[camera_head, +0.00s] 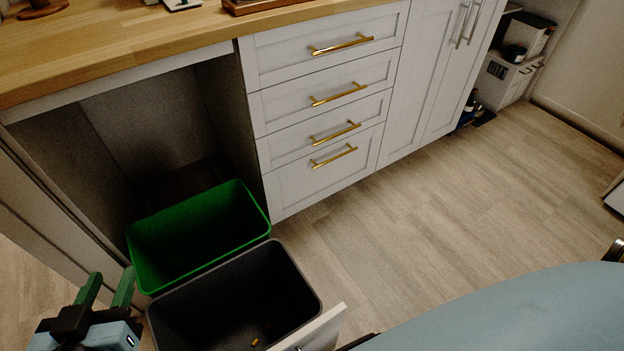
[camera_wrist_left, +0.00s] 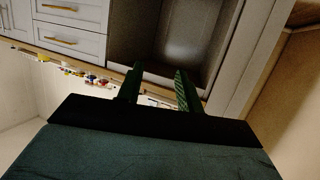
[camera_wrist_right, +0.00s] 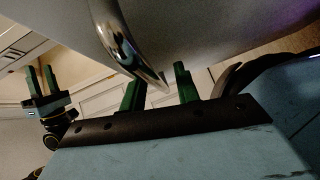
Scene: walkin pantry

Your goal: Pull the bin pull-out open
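The bin pull-out stands open. Its green bin (camera_head: 200,230) and dark grey bin (camera_head: 240,295) are out in front of the cabinet opening. Part of a pale front panel (camera_head: 318,332) shows at the bottom of the head view. My left gripper (camera_head: 106,288) is open and empty, left of the bins; its parted fingers also show in its wrist view (camera_wrist_left: 157,85). My right gripper (camera_wrist_right: 158,90) is open. A curved chrome handle (camera_wrist_right: 125,50) on a pale panel runs down to between its fingers; I cannot tell whether they touch.
A drawer stack with brass handles (camera_head: 325,100) stands right of the opening, under a wooden counter (camera_head: 120,40). The wooden floor (camera_head: 430,210) to the right is clear. My blue arm part covers the lower right of the head view.

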